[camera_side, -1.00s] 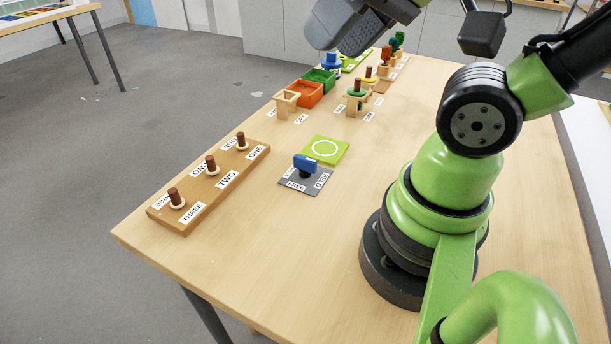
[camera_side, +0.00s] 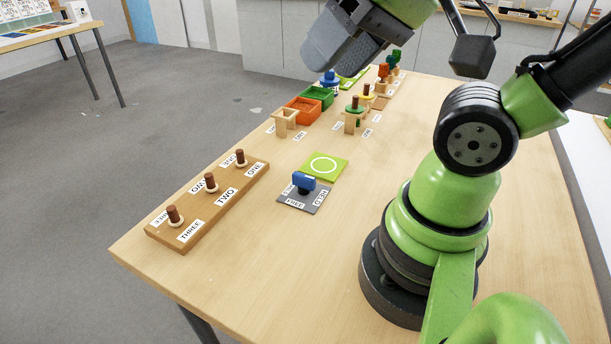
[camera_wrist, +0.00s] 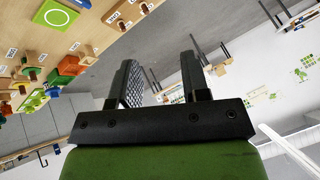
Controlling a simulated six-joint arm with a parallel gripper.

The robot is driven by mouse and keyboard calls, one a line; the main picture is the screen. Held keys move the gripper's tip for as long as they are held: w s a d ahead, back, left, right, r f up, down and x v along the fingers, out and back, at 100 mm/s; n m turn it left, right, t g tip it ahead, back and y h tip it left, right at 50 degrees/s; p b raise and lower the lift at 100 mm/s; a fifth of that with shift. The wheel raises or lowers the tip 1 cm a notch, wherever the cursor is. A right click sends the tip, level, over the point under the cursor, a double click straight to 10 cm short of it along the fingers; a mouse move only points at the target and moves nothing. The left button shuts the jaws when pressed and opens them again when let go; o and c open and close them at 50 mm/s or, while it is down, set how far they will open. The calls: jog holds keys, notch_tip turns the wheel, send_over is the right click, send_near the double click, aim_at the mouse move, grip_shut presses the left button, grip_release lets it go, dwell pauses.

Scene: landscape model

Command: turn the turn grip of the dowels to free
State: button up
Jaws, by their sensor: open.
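The turn grip (camera_side: 304,181) is a blue handle on a dark grey plate (camera_side: 315,207) with white labels, one reading FREE. I cannot tell exactly which label the handle points to. The wooden dowel board (camera_side: 213,222) stands to its left, with brown dowels (camera_side: 210,181) in pale rings beside labels ONE, TWO and THREE. It also shows at the top of the wrist view (camera_wrist: 120,13). My gripper (camera_side: 325,50) is high above the table's far part, away from the turn grip. In the wrist view my gripper (camera_wrist: 158,62) has its fingers apart with nothing between them.
A lime green square with a white circle (camera_side: 324,166) lies just behind the grip's plate. Farther back stand a wooden stand (camera_side: 284,120), an orange tray (camera_side: 303,110), a green tray (camera_side: 318,96) and several coloured pegs. The table's near part is clear.

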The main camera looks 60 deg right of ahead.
jog(key=w+d+f+n+g+h, duration=0.2)
jog(key=w+d+f+g, duration=0.2)
jog(key=w+d+f, duration=0.3)
jog(key=n+g, duration=0.2)
jog(key=g, duration=0.1)
send_near(304, 175)
jog(key=shift+w+a, duration=0.1)
jog(key=shift+a, duration=0.05)
jog(key=shift+f, duration=0.65)
notch_tip(304, 175, down, 9)
jog(key=shift+f, duration=0.1)
jog(key=shift+c, duration=0.4)
grip_shut()
